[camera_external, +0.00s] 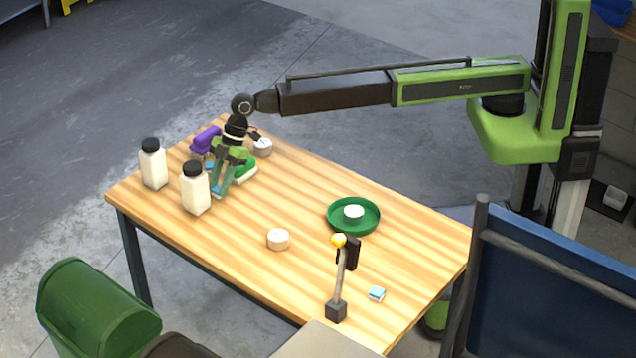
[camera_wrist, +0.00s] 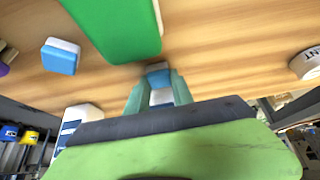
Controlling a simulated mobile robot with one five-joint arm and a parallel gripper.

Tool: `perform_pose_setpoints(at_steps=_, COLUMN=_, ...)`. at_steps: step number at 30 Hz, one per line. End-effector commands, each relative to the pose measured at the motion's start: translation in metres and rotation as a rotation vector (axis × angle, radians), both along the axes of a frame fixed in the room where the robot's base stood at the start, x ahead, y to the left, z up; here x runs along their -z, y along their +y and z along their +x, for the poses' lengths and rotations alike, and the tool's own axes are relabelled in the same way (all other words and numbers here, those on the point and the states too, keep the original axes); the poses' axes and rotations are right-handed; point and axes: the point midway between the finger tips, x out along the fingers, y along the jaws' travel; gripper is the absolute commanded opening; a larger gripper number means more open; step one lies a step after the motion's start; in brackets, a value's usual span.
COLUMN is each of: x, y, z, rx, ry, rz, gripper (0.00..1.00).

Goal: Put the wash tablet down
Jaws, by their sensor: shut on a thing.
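My gripper (camera_external: 218,190) hangs pointing down over the far left part of the wooden table, beside a white bottle. It is shut on a small blue and white wash tablet (camera_wrist: 159,86), which shows between the fingers in the wrist view. The tablet is close to the tabletop (camera_external: 310,215); I cannot tell if it touches. A second blue and white tablet (camera_wrist: 61,56) lies on the table to the left in the wrist view. A third tablet (camera_external: 377,293) lies near the table's right front end.
White bottles with black caps (camera_external: 196,190) (camera_external: 153,165) stand left of my gripper. A green and white block (camera_external: 245,171), a purple object (camera_external: 205,140) and a round tin (camera_external: 262,147) are close by.

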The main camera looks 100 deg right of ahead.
Motion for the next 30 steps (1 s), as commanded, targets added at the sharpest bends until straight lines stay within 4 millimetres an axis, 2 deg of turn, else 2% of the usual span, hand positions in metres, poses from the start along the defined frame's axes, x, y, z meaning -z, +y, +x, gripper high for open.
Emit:
perform_pose_setpoints(at_steps=6, x=0.004, y=0.000, z=0.000, rx=0.000, ry=0.000, rz=0.000, gripper=0.00)
perform_pose_setpoints(at_steps=7, x=0.002, y=0.000, z=0.000, rx=0.000, ry=0.000, rz=0.000, gripper=0.31)
perform_pose_setpoints(at_steps=12, x=0.002, y=0.000, z=0.000, rx=0.000, ry=0.000, rz=0.000, gripper=0.50)
perform_pose_setpoints(at_steps=23, x=-0.003, y=0.000, z=0.000, rx=0.000, ry=0.000, rz=0.000, gripper=0.50)
perform_pose_setpoints(at_steps=26, x=-0.013, y=-0.003, z=-0.004, rx=0.000, ry=0.000, rz=0.000, gripper=0.50)
perform_pose_setpoints(at_steps=30, x=-0.038, y=-0.011, z=-0.013, rx=0.001, ry=0.000, rz=0.000, gripper=0.50)
